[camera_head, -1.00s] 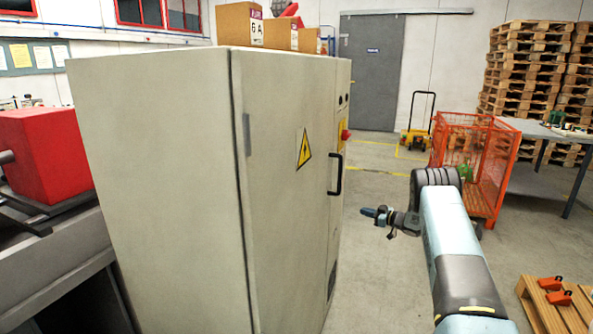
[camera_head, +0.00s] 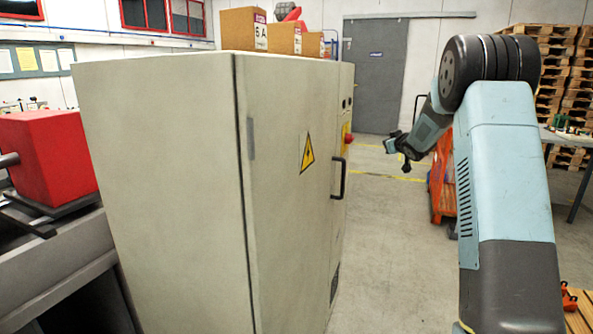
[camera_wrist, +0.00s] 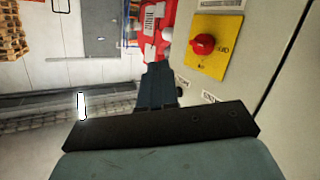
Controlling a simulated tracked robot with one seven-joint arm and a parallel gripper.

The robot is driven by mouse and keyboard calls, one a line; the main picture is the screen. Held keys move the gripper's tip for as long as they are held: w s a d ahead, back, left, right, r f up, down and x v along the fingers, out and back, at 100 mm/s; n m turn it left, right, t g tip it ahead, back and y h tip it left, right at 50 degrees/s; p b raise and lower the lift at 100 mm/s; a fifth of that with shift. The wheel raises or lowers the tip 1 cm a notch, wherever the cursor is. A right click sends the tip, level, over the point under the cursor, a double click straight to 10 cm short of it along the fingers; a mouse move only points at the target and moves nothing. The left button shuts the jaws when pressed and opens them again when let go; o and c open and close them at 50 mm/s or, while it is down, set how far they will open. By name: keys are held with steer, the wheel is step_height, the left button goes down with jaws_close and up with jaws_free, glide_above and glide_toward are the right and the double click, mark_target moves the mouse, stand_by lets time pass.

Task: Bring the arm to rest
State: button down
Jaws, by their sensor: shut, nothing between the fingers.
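My arm rises at the right of the head view, with its elbow high and its forearm angled down to the left. My gripper (camera_head: 393,143) is at its end, small in the head view, in the air right of the grey cabinet (camera_head: 165,190) and apart from its door handle. In the wrist view my gripper (camera_wrist: 160,75) is seen from behind, with its dark fingers together and nothing visible between them. A red knob on a yellow plate (camera_wrist: 220,25) on the cabinet shows to the right of the fingers.
Cardboard boxes (camera_head: 238,30) stand on the cabinet. The orange mesh cart (camera_head: 437,185) is partly behind my arm. Pallet stacks (camera_head: 573,70) and a table (camera_head: 567,138) are at the far right. A red block (camera_head: 45,155) sits at the left. The floor between cabinet and arm is clear.

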steer(key=s+a+r+m+g+h, duration=0.1)
steer(key=s+r, duration=0.3)
steer(key=s, duration=0.5)
steer(key=s+a+r+m+g+h, duration=0.1)
steer(key=s+r+m+h, duration=0.15)
steer(key=s, duration=0.65)
steer(key=s+a+r+m+g+h, duration=0.1)
steer(key=s+r+g, duration=0.1)
steer(key=s+r, duration=0.5)
steer(key=s+a+f+g+y, duration=0.1)
steer(key=s+a+f, duration=0.1)
steer(key=s, duration=1)
steer(key=s+a+f+g, duration=0.2)
steer(key=s+f, duration=0.3)
steer(key=s, duration=0.8)
steer(key=s+a+f+g+y, duration=0.1)
steer(key=s+a+f, duration=0.3)
steer(key=s, duration=0.8)
steer(key=shift+s+a+g+y, duration=0.2)
steer(key=shift+s+g+y, duration=0.15)
steer(key=shift+g, duration=0.35)
steer(key=shift+m, duration=0.25)
